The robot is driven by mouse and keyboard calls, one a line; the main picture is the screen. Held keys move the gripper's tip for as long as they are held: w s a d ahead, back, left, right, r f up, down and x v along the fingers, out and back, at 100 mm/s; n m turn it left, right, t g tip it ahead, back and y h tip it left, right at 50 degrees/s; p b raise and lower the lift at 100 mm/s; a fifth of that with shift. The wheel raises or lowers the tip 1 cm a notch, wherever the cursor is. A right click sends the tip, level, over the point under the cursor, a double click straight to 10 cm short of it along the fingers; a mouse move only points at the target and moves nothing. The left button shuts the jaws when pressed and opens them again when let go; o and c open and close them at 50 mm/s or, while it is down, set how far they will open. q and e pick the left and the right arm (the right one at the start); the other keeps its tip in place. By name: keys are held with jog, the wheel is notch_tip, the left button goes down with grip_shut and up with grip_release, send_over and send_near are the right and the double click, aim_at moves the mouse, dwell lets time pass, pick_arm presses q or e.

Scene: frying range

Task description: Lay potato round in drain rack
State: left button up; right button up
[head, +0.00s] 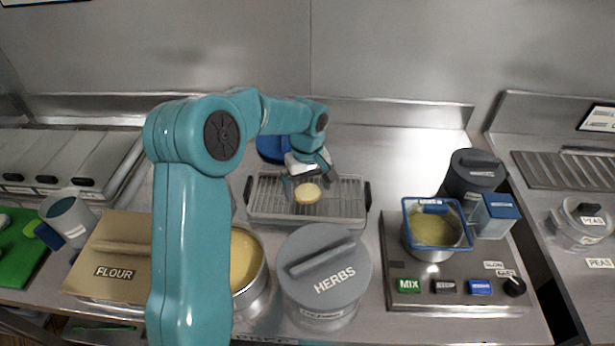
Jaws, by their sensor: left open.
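The potato round (307,193) is a pale yellow disc at the drain rack, left of the rack's middle. The drain rack (345,207) is a wire grid in a shallow metal tray with dark end handles, at the middle of the counter. My left gripper (304,178) is over the rack, right at the round, with its jaws open. One finger shows beside the round's left edge. I cannot tell whether the round touches the wires or a finger. My right gripper is not in view.
A grey HERBS canister (322,270) stands in front of the rack, beside a pot of yellow liquid (245,258). A FLOUR box (112,252) is at left. A mixer unit (455,290) is at right. The counter behind the rack's right side is clear.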

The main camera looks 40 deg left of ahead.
pick_arm(q)
notch_tip(320, 180, up, 16)
jog(key=shift+r, duration=0.15)
jog(key=shift+s, duration=0.15)
